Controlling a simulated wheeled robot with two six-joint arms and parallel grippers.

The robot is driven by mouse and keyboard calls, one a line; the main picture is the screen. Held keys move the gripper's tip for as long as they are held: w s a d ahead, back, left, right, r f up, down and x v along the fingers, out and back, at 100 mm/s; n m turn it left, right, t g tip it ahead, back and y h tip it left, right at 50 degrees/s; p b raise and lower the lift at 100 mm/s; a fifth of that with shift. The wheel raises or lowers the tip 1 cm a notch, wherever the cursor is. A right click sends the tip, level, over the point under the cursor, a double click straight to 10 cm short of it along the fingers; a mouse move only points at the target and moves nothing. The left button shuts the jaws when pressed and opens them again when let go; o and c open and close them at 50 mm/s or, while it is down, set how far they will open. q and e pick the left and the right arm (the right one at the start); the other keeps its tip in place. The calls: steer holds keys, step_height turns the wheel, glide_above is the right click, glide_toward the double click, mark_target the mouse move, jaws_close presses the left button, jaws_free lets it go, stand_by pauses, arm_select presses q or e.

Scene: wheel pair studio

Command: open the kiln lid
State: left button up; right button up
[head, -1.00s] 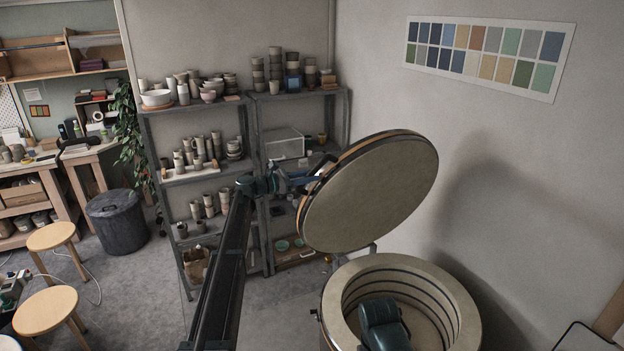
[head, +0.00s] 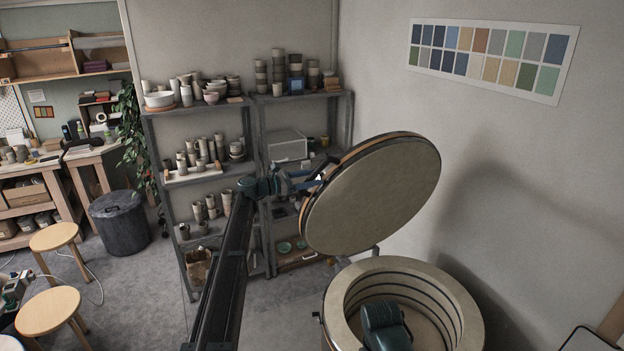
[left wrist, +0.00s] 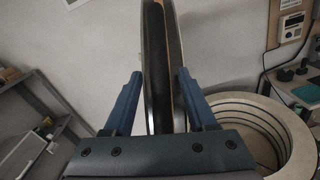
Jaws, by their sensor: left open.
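The kiln lid (head: 375,195) is a round, pale disc with a dark rim, and stands raised and steeply tilted above the kiln. The kiln (head: 462,300) is round and its mouth is uncovered, with dark grooves around the inner wall. My left gripper (head: 318,178) is at the lid's left edge. In the left wrist view the lid (left wrist: 157,70) shows edge-on between the two spread blue fingers of the left gripper (left wrist: 158,85), with gaps on both sides. The kiln also shows there at the right (left wrist: 290,135). My right gripper is not in view.
Grey metal shelves (head: 205,178) with pots stand behind my left arm. A wall with a colour chart (head: 490,58) is behind the lid at the right. A dark bin (head: 118,222) and wooden stools (head: 50,310) stand on the floor at the left.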

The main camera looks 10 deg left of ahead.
arm_select(q)
steer(key=v, duration=1.3)
steer(key=shift+s+a, duration=0.15)
steer(key=shift+a, duration=0.15)
steer(key=s+d+f+m+g+y+b, duration=0.35)
steer(key=s+d+f+m+b, duration=0.2)
steer(key=s+d+f, duration=0.55)
steer(key=s+d+f+m+g+y+b, duration=0.2)
steer(key=s+d+f+m+g+b, duration=0.3)
steer(key=s+d+f, duration=0.65)
steer(key=s+d+f+m+g+y+b, duration=0.1)
steer(key=s+d+f+m+y+b, duration=0.2)
steer(key=s+f+m+y+b, duration=0.6)
steer(key=s+f+m+y, duration=0.1)
steer(key=s+f+m, duration=0.2)
steer(key=s+f, duration=0.2)
steer(key=s+f+m, duration=0.3)
steer(key=s+f, duration=0.2)
steer(key=s, duration=0.4)
steer(key=shift+s+g+y, duration=0.15)
steer(key=shift+g+y, duration=0.2)
